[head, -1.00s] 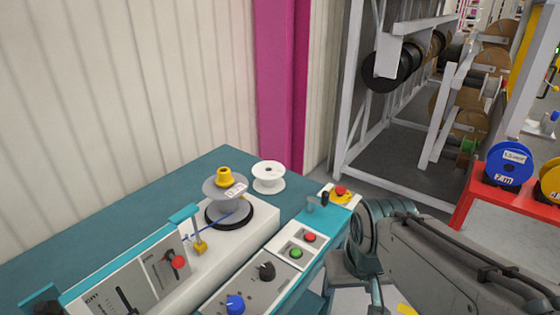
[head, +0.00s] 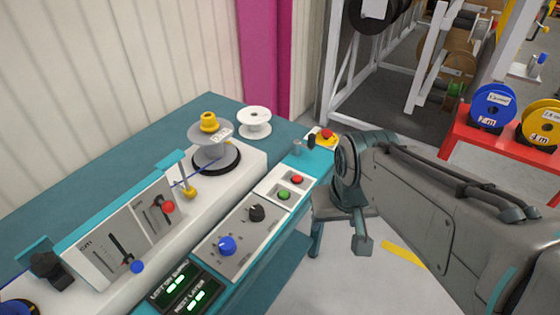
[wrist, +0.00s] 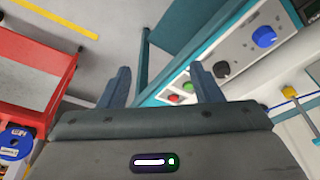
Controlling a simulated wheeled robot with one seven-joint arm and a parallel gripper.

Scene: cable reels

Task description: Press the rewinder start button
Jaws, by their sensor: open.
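The rewinder control panel (head: 270,203) has a green button (head: 284,195) and a red button (head: 297,179) on a small white plate. No label on either button is readable.
A black knob (head: 256,212) and a blue knob (head: 228,245) sit left of the buttons. A red emergency-type button on yellow (head: 326,134) is at the bench's far end. A grey reel (head: 212,150) and white spool (head: 254,122) stand behind. A red rack (head: 490,135) is at right.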

